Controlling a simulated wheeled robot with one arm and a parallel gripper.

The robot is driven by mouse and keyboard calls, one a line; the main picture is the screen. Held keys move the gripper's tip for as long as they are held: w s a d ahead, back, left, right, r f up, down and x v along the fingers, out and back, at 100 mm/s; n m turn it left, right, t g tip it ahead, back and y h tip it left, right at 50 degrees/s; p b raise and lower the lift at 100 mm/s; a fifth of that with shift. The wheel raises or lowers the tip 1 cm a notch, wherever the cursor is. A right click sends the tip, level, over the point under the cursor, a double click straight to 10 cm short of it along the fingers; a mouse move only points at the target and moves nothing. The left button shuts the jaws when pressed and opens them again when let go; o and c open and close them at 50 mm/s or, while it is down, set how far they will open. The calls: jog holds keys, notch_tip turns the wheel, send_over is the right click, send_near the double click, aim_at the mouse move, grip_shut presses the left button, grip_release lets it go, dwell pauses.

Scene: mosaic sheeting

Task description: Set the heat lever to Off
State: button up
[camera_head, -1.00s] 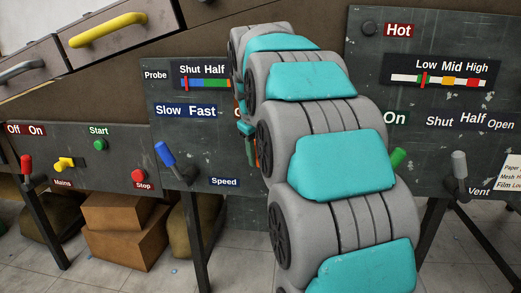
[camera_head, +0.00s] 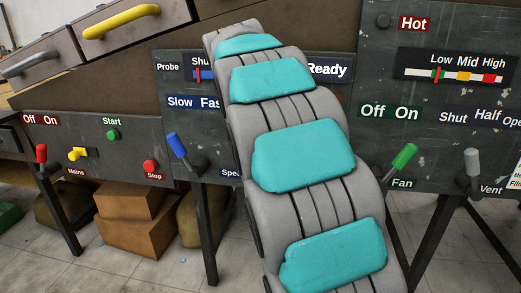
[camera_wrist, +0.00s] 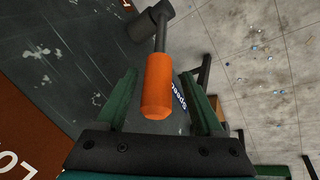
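An orange-handled lever (camera_wrist: 158,88) on a dark shaft shows in the wrist view. It is probably the heat lever, but no Heat name or Off mark is readable beside it, so its setting cannot be told. My gripper (camera_wrist: 160,74) is open, with its green fingers on either side of the orange handle and a gap on both sides. In the head view my arm hides the gripper and this lever.
A blue lever (camera_head: 178,147) stands left of my arm; a green fan lever (camera_head: 404,157) and a grey vent lever (camera_head: 472,163) stand right. Further left are a red lever (camera_head: 41,154) and a red stop button (camera_head: 151,166). Boxes (camera_head: 135,233) sit under the panels.

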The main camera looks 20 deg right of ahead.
jog(key=shift+r, duration=0.15)
jog(key=v, duration=0.7)
jog(key=shift+r, duration=0.25)
jog(key=shift+s+a+f, duration=0.1)
jog(key=shift+s+a, duration=0.1)
jog(key=s+a+f+m+g+y, duration=0.1)
jog(key=s+a+f, duration=0.2)
jog(key=s+f, duration=0.5)
jog(key=s+a+f+m+g+y, duration=0.1)
jog(key=s+a+f, duration=0.3)
jog(key=s, duration=1.2)
jog(key=s+a+f+m+g+y, duration=0.1)
jog(key=s+a+f, duration=0.3)
jog(key=s+f, duration=0.8)
jog(key=shift+s+f+g+y, duration=0.3)
jog(key=shift+s+f+g, duration=0.1)
jog(key=shift+g, duration=0.2)
jog(key=shift+r, duration=0.1)
